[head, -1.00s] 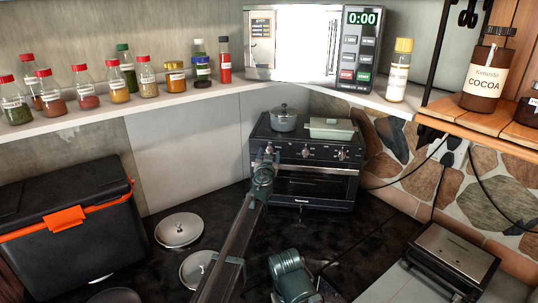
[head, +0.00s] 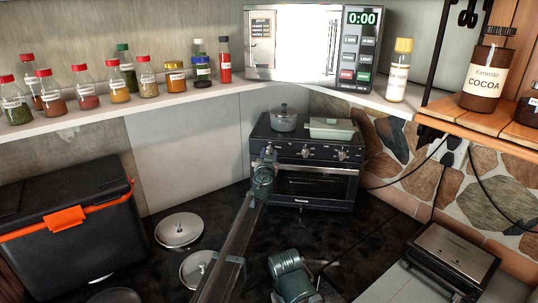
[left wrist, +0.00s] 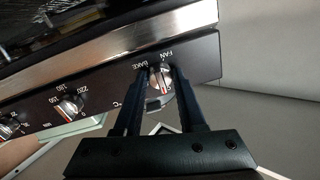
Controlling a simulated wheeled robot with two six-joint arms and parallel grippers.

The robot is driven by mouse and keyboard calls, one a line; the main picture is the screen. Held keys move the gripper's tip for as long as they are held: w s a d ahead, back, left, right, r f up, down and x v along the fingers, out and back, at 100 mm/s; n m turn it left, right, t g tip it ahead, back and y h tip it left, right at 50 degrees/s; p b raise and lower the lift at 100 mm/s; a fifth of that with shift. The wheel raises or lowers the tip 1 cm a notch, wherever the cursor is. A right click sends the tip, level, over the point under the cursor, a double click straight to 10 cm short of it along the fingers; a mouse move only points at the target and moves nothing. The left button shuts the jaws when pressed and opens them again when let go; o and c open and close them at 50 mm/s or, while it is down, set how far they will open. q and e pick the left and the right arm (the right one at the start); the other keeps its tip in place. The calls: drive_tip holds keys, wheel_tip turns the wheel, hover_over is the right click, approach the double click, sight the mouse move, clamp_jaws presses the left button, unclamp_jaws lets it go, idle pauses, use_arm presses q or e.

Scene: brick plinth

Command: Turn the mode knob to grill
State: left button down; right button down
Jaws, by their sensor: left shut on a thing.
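The toaster oven (head: 314,187) stands at the back, with a row of silver knobs on its front panel. My left gripper (left wrist: 158,84) is shut on the mode knob (left wrist: 160,77), the one at the left end of the row in the head view. In the left wrist view, which shows the panel upside down, a finger lies on each side of this knob. The words BAKE and FAN are printed by it; grill is not readable. Its pointer setting is unclear. In the head view my left gripper hides most of the knob.
A numbered knob (left wrist: 70,104) is beside the mode knob. A pot (head: 284,118) and a pale green dish (head: 331,128) stand on the oven. Lids (head: 179,230) lie on the dark counter. A black cooler box (head: 66,225) is left, a grill press (head: 449,262) right.

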use_arm(q)
drive_tip(key=m, duration=0.3)
drive_tip(key=m+b, duration=0.1)
drive_tip(key=m, duration=0.3)
drive_tip(key=shift+a, duration=0.1)
drive_tip(key=m, duration=0.3)
drive_tip(key=m+h, duration=0.1)
drive_tip(key=m, duration=0.2)
drive_tip(key=shift+m+t, duration=0.3)
drive_tip(key=shift+m, duration=0.4)
drive_tip(key=c, duration=0.5)
unclamp_jaws()
drive_tip(key=s+a+b, duration=0.1)
drive_tip(key=s+a, duration=0.1)
drive_tip(key=s, duration=1.1)
drive_tip(key=shift+s+f, duration=0.3)
drive_tip(key=shift+f, duration=0.15)
